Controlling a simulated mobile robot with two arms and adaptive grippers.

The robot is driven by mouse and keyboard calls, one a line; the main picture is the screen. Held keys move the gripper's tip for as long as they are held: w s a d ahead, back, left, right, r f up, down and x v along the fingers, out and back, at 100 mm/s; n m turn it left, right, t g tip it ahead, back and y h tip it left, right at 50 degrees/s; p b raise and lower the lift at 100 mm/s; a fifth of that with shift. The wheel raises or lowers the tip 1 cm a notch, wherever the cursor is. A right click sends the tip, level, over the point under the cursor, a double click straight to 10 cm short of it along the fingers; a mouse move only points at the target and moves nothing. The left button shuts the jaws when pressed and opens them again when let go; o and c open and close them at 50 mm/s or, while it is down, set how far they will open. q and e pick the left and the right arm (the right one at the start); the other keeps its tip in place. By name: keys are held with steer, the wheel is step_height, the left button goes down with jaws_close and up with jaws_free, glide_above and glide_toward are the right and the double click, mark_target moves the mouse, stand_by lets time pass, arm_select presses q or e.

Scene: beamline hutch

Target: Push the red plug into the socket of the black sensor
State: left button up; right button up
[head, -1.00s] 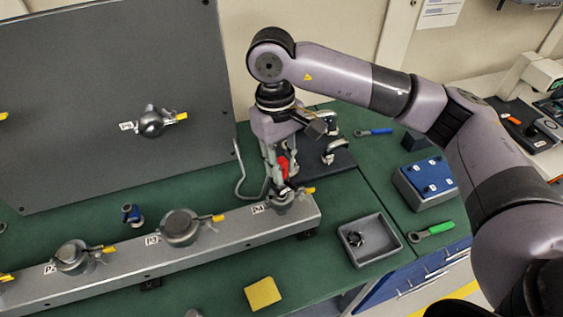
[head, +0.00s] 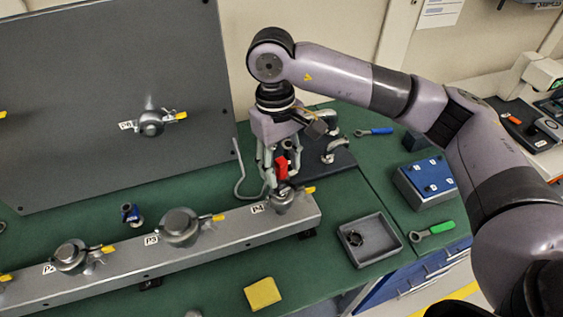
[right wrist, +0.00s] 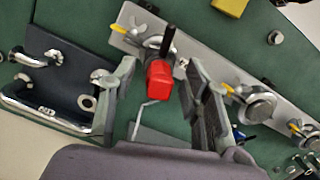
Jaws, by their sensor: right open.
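The red plug (head: 281,167) is at the P4 port at the right end of the grey rail. In the right wrist view the red plug (right wrist: 159,80) shows a black stem or cable behind it. My right gripper (head: 278,176) is above P4, pointing down. In the right wrist view its fingers (right wrist: 158,72) are spread, one on each side of the plug, with gaps visible. I cannot make out the black sensor or its socket, or tell how deep the plug sits. My left gripper is not in view.
The grey rail (head: 229,231) carries further capped ports with yellow-handled clamps. A dark plate with metal elbows (head: 338,165) stands just behind my gripper. A grey tray (head: 370,256), blue box (head: 429,180) and yellow block (head: 262,293) lie around. The green bench front is mostly clear.

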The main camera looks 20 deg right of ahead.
steer(key=shift+r, duration=0.15)
step_height(320, 180, up, 12)
steer(key=w, duration=0.1)
steer(key=shift+w+a, duration=0.15)
steer(key=shift+a, duration=0.05)
steer(key=shift+f, duration=0.2)
